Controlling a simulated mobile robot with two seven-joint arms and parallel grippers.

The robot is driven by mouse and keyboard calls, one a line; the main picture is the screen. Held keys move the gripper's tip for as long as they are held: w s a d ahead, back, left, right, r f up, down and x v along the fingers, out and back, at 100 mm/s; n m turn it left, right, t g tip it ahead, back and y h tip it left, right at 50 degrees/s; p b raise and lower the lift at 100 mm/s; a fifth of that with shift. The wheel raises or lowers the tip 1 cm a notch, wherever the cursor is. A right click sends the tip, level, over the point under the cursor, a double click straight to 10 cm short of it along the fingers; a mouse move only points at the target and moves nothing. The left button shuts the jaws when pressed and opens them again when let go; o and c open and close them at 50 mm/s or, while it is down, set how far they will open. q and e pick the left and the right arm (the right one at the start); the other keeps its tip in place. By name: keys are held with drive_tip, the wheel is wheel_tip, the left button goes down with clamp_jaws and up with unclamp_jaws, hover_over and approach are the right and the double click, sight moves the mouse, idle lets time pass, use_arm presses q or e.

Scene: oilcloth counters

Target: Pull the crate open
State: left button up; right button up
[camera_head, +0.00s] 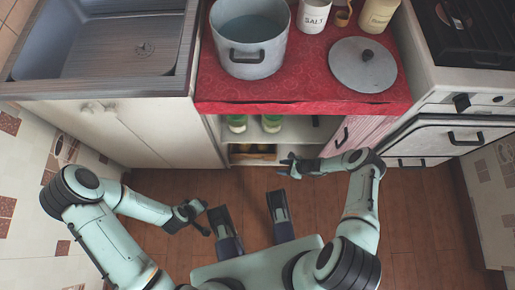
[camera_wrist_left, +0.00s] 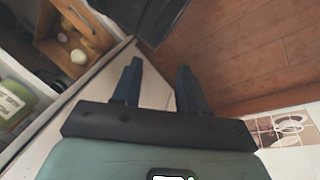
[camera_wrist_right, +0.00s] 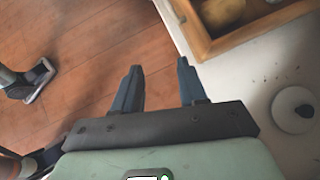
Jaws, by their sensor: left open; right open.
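The wooden crate (camera_head: 250,157) sits low in the cabinet under the red-covered counter, with roundish yellowish items inside. In the right wrist view its wooden rim (camera_wrist_right: 255,30) is at the top right, ahead and to the right of the fingers. It also shows in the upper left of the left wrist view (camera_wrist_left: 98,34). My right gripper (camera_head: 285,165) is open and empty, just in front of and to the right of the crate, apart from it. My left gripper (camera_head: 205,218) is open and empty over the floor, farther from the cabinet.
Green-labelled jars (camera_head: 237,124) stand on the shelf above the crate. A pink-striped cabinet door (camera_head: 352,136) with a dark handle is to the right. A pot (camera_head: 250,55) and a lid (camera_head: 362,65) rest on the red counter cover.

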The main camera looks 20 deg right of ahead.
drive_tip(key=shift+m+t, duration=0.5)
drive_tip(key=w+a, duration=0.2)
drive_tip(key=w, duration=0.1)
drive_tip(key=w+a+f+b, duration=0.1)
drive_tip(key=w+a, duration=0.2)
drive_tip(key=w+a+b, duration=0.1)
drive_tip(key=w+a, duration=0.2)
drive_tip(key=shift+w+f, duration=0.15)
drive_tip(key=shift+w, duration=0.05)
use_arm(q)
wheel_tip(320, 180, down, 6)
drive_tip(key=s+a+g+b, duration=0.1)
drive_tip(key=s+a, duration=0.1)
drive_tip(key=shift+s+a+f+n+b, duration=0.2)
drive_tip(key=shift+s+n+b, duration=0.1)
drive_tip(key=shift+s+b, duration=0.1)
use_arm(e)
drive_tip(key=x, duration=0.3)
drive_tip(key=shift+w+a, duration=0.1)
